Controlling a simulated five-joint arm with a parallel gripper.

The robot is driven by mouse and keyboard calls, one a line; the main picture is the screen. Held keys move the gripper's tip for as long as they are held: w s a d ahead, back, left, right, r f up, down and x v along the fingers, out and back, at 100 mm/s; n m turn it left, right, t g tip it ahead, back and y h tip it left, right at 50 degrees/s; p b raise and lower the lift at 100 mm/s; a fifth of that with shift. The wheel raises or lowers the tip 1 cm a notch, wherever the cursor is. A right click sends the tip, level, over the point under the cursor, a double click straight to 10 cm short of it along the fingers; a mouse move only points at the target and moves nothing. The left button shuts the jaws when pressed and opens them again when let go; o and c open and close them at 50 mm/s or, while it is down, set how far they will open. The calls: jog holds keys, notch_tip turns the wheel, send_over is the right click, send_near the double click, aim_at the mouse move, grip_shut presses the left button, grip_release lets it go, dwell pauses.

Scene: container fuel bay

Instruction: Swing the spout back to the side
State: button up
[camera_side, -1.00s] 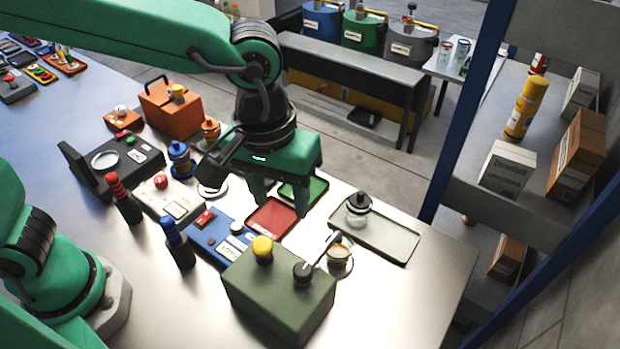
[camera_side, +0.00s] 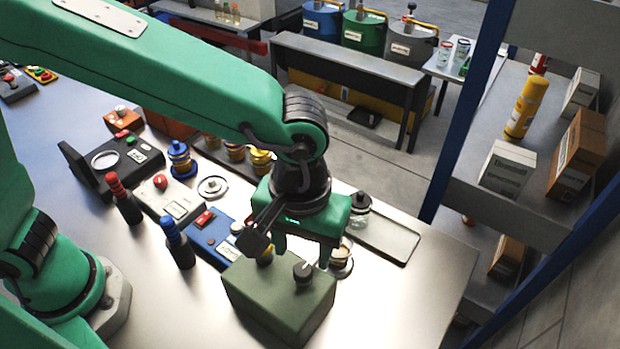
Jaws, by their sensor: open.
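The olive-green box (camera_side: 275,300) stands near the front of the table. A dark round spout base (camera_side: 303,273) sits on its top right. In the current view the spout's arm is mostly hidden behind my gripper. A small cup on a saucer (camera_side: 341,268) stands just beyond the box, partly covered by my gripper. My gripper (camera_side: 302,249) is open and points down over the back of the box, around the spout area. I cannot tell whether a finger touches the spout. A yellow cap (camera_side: 265,258) on the box is partly hidden by my gripper.
A grey tray (camera_side: 390,243) with a black-lidded glass jar (camera_side: 360,203) lies behind to the right. A blue switch box (camera_side: 212,236) and two dark bottles with red and blue tops (camera_side: 178,242) stand to the left. The table right of the green box is clear.

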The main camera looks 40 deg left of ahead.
aim_at(302, 268)
jog(key=shift+f, duration=2.25)
jog(key=shift+c, duration=0.2)
grip_shut()
